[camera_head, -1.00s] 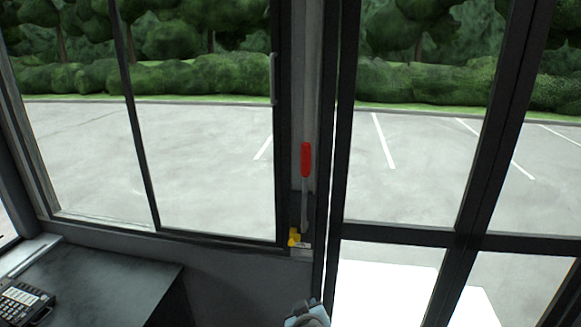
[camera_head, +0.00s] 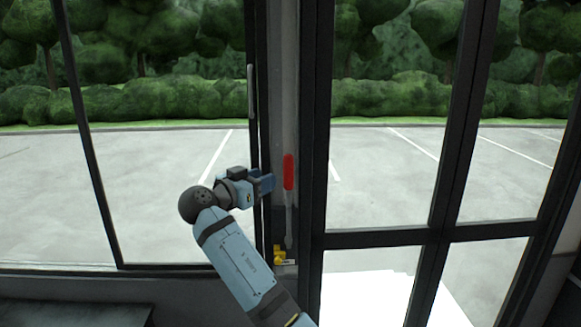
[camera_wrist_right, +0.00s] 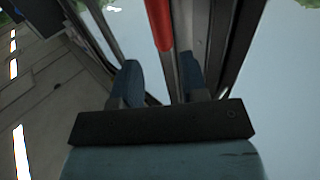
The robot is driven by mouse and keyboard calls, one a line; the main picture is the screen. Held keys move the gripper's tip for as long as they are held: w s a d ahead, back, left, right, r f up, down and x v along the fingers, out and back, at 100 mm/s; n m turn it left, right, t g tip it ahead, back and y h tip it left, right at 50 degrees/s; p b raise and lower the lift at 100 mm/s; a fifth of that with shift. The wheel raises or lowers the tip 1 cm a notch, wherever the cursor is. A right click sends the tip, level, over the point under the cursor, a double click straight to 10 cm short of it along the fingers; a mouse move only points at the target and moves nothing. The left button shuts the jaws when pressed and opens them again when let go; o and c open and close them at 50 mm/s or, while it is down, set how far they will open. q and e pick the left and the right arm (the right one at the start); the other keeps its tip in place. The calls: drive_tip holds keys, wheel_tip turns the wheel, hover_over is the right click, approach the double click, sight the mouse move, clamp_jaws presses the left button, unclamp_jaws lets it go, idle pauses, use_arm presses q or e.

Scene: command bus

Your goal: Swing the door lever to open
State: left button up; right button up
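The door lever has a red grip (camera_head: 289,172) on a thin grey rod (camera_head: 289,225) that stands nearly upright on the post between the window and the door. A yellow part (camera_head: 279,253) sits at its base. My right gripper (camera_head: 267,183) is just left of the red grip in the head view, with a small gap between them. In the right wrist view my right gripper (camera_wrist_right: 160,76) has its fingers apart. The red grip (camera_wrist_right: 160,24) and rod show ahead, in line with the gap between the fingers. My left gripper is not in view.
The glass door with its dark frame (camera_head: 318,130) stands right of the lever. A window with a grey vertical handle (camera_head: 251,92) is on the left. A dark counter (camera_head: 75,312) is at the lower left.

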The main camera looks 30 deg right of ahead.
sight(293, 167)
drive_tip(key=p+x, duration=0.2)
drive_tip(key=x, duration=0.9)
drive_tip(key=shift+w+d+p, duration=0.15)
drive_tip(key=shift+d+p, duration=0.1)
drive_tip(key=shift+p, duration=0.1)
drive_tip(key=shift+c, duration=0.5)
clamp_jaws()
